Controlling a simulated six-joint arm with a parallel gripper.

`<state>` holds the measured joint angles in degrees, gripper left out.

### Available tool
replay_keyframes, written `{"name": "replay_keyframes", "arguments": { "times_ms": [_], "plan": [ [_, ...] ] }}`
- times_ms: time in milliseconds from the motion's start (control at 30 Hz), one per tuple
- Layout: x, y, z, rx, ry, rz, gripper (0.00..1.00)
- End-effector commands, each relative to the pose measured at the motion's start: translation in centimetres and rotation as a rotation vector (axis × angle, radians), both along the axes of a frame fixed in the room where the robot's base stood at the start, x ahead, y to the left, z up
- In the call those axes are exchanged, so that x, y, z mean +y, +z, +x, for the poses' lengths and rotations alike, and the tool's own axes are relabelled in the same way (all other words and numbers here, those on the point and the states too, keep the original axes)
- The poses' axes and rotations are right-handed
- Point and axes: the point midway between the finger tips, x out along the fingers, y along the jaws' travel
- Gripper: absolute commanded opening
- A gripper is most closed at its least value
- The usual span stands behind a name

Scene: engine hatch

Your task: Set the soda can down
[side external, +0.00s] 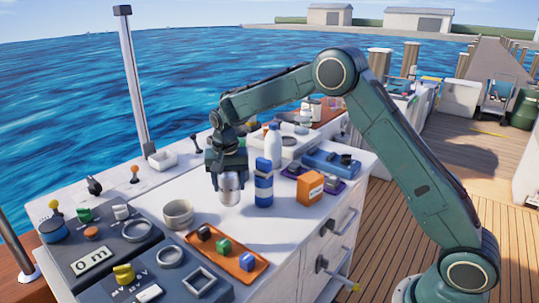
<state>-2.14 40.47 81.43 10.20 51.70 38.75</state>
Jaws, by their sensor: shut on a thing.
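The soda can (230,190) is a silver cylinder held upright between the fingers of my gripper (229,178). My gripper points down and is shut around the can's upper part. The can's lower end is close to the white worktop (262,228); I cannot tell whether it touches. The can's top is hidden by the fingers.
A blue and white bottle (264,186) stands just right of the can, with a white bottle (274,146) behind. A beige bowl (178,213) is to the left. An orange tray (227,252) with small blocks lies in front. An orange box (309,187) stands further right.

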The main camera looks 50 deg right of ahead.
Motion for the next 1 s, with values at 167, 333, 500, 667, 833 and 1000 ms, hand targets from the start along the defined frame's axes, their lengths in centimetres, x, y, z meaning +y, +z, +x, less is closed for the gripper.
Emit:
{"name": "replay_keyframes", "arguments": {
  "times_ms": [167, 333, 500, 667, 833, 1000],
  "plan": [
    [0.0, -2.1, 0.0, 0.003, 0.000, 0.000, 0.22],
    [0.0, -3.0, 0.0, 0.000, -0.001, 0.000, 0.22],
    [0.0, -3.0, 0.0, -0.001, -0.001, 0.001, 0.22],
    [0.0, -3.1, 0.0, 0.000, -0.001, 0.000, 0.22],
    [0.0, -3.3, 0.0, 0.002, 0.000, 0.001, 0.75],
    [0.0, -3.3, 0.0, 0.001, 0.000, 0.000, 0.77]
  ]
}}
